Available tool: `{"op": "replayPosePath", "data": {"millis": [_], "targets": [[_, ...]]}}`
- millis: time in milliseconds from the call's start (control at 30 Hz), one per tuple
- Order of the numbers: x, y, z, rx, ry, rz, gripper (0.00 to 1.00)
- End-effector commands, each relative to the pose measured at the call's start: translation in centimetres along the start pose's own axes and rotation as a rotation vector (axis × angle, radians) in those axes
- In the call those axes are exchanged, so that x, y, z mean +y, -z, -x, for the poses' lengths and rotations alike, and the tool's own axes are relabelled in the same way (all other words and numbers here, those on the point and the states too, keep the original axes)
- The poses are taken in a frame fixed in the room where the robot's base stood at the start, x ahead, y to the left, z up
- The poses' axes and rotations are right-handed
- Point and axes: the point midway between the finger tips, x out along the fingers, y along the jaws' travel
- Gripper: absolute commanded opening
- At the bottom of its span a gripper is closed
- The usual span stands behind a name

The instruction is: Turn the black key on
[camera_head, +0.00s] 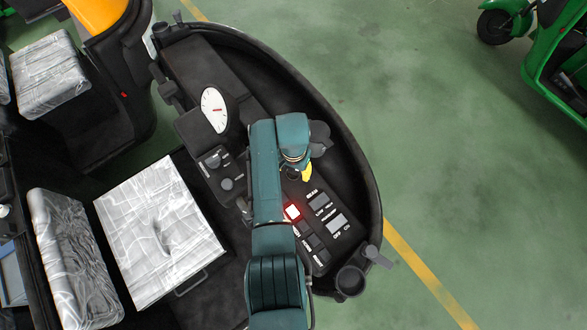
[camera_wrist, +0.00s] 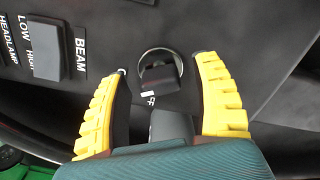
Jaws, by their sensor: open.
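The black key (camera_wrist: 159,80) shows in the wrist view, set in a round silver-rimmed switch on the dark dashboard panel. A white mark with partly hidden lettering lies just below it. My gripper (camera_wrist: 163,68) is open, with one yellow ridged finger to the left of the key and one to the right. Gaps show between the key and both fingertips. A dark grey block sits below the key, between the fingers; I cannot tell what it belongs to. In the head view my arm covers the key, and a yellow finger of my gripper (camera_head: 305,173) shows above the panel.
A BEAM rocker switch (camera_wrist: 47,50) is left of my gripper. In the head view, a lit red-white button (camera_head: 292,212) and several switches are below it. A dial gauge (camera_head: 213,110) and knobs are left. The curved black dashboard rim (camera_head: 376,190) bounds the right side.

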Motion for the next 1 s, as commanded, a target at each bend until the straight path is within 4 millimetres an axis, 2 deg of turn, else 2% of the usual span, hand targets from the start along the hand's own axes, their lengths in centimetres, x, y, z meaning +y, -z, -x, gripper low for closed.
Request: {"op": "replayPosePath", "data": {"millis": [167,400,500,667,1000], "targets": [[-0.1,0.1,3.4,0.006,0.004,0.0,0.65],[0.0,0.1,9.2,0.004,0.003,0.0,0.65],[0.0,0.0,10.7,0.002,0.002,0.0,0.65],[0.0,0.0,11.6,0.0,0.0,0.0,0.65],[0.0,0.0,11.6,0.001,0.0,0.0,0.65]]}}
